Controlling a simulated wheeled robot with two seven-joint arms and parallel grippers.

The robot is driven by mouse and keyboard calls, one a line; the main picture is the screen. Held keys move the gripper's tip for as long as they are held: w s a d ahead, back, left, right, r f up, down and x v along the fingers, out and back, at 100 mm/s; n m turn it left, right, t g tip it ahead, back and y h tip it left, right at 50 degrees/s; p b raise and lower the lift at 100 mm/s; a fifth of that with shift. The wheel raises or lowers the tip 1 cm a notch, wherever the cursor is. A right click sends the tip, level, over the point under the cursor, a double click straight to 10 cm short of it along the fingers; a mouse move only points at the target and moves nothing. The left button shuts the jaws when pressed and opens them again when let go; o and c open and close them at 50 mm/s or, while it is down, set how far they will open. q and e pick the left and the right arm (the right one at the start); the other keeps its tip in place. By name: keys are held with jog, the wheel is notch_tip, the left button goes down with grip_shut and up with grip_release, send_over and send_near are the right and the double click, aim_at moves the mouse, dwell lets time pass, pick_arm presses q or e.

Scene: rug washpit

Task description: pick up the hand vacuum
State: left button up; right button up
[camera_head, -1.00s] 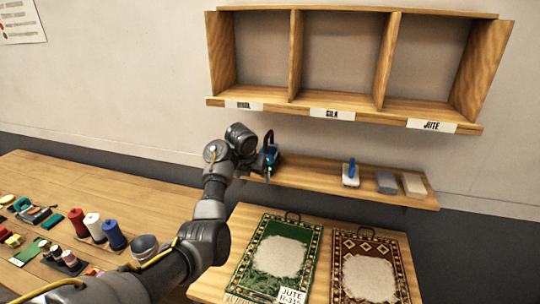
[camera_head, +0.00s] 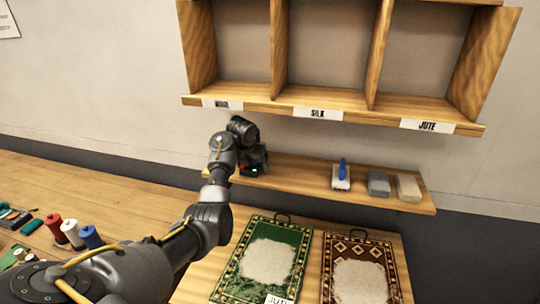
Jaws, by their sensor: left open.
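A small dark and teal thing, which looks like the hand vacuum (camera_head: 250,171), is at the left end of the low wooden shelf (camera_head: 300,176). It is mostly hidden by my left wrist and gripper. My left gripper (camera_head: 256,160) is open and right at it, pointing down toward the shelf. I cannot tell whether the fingers stand around the vacuum or only in front of it. My right gripper is not in view.
A blue-handled brush (camera_head: 341,176), a grey block (camera_head: 378,183) and a beige block (camera_head: 408,188) stand farther right on the shelf. Empty cubbies (camera_head: 318,97) hang above. Two rugs (camera_head: 268,262) lie below. Thread spools (camera_head: 72,233) stand at left.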

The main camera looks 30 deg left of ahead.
pick_arm(q)
jog(key=shift+w+a+f, duration=0.1)
jog(key=shift+a+f, duration=0.05)
jog(key=shift+f, duration=0.2)
jog(key=shift+s+a+r, duration=0.1)
jog(key=shift+s+r, duration=0.2)
jog(key=shift+s, duration=0.25)
jog(key=shift+s+a+r, duration=0.1)
jog(key=shift+s, duration=0.15)
jog(key=shift+c, duration=0.9)
jog(key=shift+w+f, duration=0.25)
jog(key=shift+w, duration=0.15)
jog(key=c, duration=1)
jog(key=shift+c, duration=1)
jog(key=shift+r, duration=0.1)
jog(key=shift+c, duration=0.5)
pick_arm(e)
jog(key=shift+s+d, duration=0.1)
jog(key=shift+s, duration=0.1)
